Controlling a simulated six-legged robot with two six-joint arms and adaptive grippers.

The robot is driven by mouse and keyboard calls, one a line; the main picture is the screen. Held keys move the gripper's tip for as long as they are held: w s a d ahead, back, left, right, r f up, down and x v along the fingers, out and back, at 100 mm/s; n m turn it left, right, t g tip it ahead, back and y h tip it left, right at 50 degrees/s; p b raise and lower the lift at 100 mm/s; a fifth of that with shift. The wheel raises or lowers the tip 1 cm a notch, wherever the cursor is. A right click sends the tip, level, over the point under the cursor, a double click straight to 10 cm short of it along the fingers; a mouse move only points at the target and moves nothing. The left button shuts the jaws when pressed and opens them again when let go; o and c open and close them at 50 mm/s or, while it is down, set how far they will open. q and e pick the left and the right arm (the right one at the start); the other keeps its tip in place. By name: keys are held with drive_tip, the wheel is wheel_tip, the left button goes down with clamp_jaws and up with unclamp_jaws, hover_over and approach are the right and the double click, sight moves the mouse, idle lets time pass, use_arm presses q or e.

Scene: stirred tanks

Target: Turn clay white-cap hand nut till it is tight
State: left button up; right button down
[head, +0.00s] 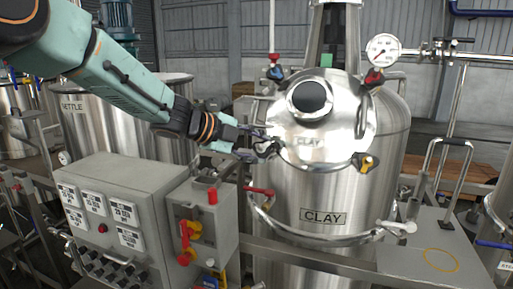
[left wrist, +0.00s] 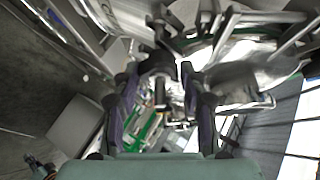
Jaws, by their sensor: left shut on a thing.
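The steel tank marked CLAY (head: 322,218) stands at the middle of the head view, with a round lid (head: 335,135) facing me. My left gripper (head: 262,146) reaches in from the left to the lid's lower left rim. It is shut on a dark hand nut (head: 270,149) there; its cap colour is mostly hidden by the fingers. In the left wrist view the two fingers (left wrist: 170,82) close in on metal and dark parts that I cannot clearly tell apart. My right gripper is not in view.
Other lid nuts have a blue cap (head: 275,72), a red cap (head: 373,77) and a yellow cap (head: 367,162). A grey control box (head: 130,215) stands below my left arm. A pressure gauge (head: 382,49) is at upper right. A rail crosses below the lid.

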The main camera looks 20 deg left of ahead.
use_arm(q)
drive_tip(key=o, duration=1.1)
drive_tip(key=shift+w+f, duration=0.15)
drive_tip(key=shift+w, duration=0.1)
drive_tip(key=shift+o, duration=0.2)
drive_tip(key=shift+s, duration=0.15)
drive_tip(key=v, duration=1.2)
